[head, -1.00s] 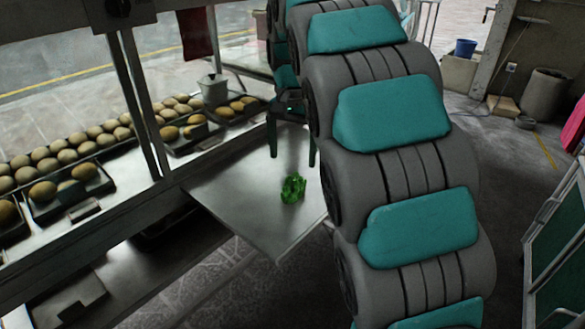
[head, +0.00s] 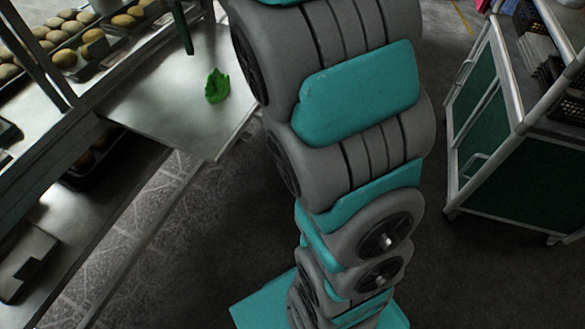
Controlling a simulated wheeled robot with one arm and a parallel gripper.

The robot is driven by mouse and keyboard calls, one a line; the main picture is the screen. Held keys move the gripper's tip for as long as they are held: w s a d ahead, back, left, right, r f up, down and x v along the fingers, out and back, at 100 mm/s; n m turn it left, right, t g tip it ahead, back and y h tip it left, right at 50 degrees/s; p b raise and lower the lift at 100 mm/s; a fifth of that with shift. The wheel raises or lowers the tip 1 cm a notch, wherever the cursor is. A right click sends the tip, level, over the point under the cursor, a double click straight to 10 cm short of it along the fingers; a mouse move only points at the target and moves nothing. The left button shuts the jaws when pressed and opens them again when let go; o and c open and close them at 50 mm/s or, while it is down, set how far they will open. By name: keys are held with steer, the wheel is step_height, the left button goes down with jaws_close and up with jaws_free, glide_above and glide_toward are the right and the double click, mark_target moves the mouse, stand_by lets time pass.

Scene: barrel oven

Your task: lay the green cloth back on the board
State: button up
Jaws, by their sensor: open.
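The green cloth (head: 217,87) lies crumpled in a small heap on the pale metal board (head: 150,115), towards its right side. My gripper (head: 203,38) shows only in part at the top edge, with its dark green fingers apart. It is open and empty, beyond the cloth in the picture and apart from it. The rest of the gripper is cut off by the frame, and my arm hides the board's far right part.
Trays of round buns (head: 93,42) stand behind the frame posts at the upper left. A lower shelf (head: 75,215) runs below the board. A green-panelled cart (head: 510,150) stands at the right, with dark floor between.

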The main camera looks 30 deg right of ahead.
steer(key=s+f+n, duration=0.2)
steer(key=s+f, duration=0.3)
steer(key=s, duration=0.5)
steer(key=s+f+n+g, duration=0.1)
steer(key=s+f, duration=0.4)
steer(key=s, duration=0.5)
steer(key=s+f+n, duration=0.3)
steer(key=s+f, duration=0.3)
steer(key=s, duration=0.4)
steer(key=shift+s+a+g, duration=0.15)
steer(key=shift+s+g, duration=0.05)
steer(key=shift+g, duration=0.1)
